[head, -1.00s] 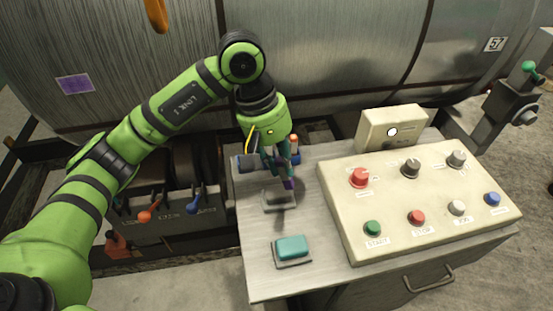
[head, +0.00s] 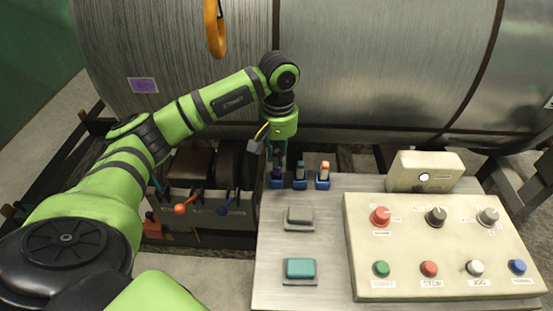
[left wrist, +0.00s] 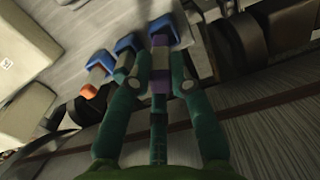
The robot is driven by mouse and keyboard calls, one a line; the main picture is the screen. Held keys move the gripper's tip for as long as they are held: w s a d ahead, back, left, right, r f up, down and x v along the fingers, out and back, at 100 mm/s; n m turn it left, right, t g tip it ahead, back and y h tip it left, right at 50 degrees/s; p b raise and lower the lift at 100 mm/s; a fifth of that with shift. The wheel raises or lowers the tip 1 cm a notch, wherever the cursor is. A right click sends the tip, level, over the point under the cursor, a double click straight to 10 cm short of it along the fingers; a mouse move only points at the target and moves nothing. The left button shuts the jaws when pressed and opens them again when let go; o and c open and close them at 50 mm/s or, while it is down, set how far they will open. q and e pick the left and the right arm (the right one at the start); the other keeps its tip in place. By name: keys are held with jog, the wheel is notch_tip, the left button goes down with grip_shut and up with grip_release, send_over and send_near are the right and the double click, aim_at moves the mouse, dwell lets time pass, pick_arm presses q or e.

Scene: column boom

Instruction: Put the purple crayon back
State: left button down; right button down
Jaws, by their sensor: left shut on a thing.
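The purple crayon (left wrist: 160,82) is between the fingers of my left gripper (head: 277,163), which is shut on it. In the head view the gripper points down over the leftmost blue holder (head: 276,184), at the back left of the metal table. In the left wrist view the crayon's far end meets that blue holder (left wrist: 178,27) in the picture; I cannot tell how deep it sits. The fingers hide much of the crayon in the head view. My right gripper is not in view.
Two more blue holders stand to the right, with a green crayon (head: 300,168) and an orange crayon (head: 324,168). A grey pad (head: 299,217) and a teal block (head: 300,268) lie nearer. A control panel (head: 440,250) fills the right; a big metal drum (head: 380,60) stands behind.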

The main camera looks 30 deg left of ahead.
aim_at(276, 165)
pick_arm(q)
jog(key=shift+w+a+f, duration=0.1)
jog(key=shift+a+f, duration=0.1)
jog(key=shift+a, duration=0.05)
jog(key=shift+f, duration=0.3)
notch_tip(276, 165, down, 2)
jog(key=shift+f+p, duration=0.2)
jog(key=shift+p, duration=0.65)
jog(key=shift+f, duration=0.65)
jog(key=c, duration=1.1)
grip_release()
jog(key=shift+c, duration=0.2)
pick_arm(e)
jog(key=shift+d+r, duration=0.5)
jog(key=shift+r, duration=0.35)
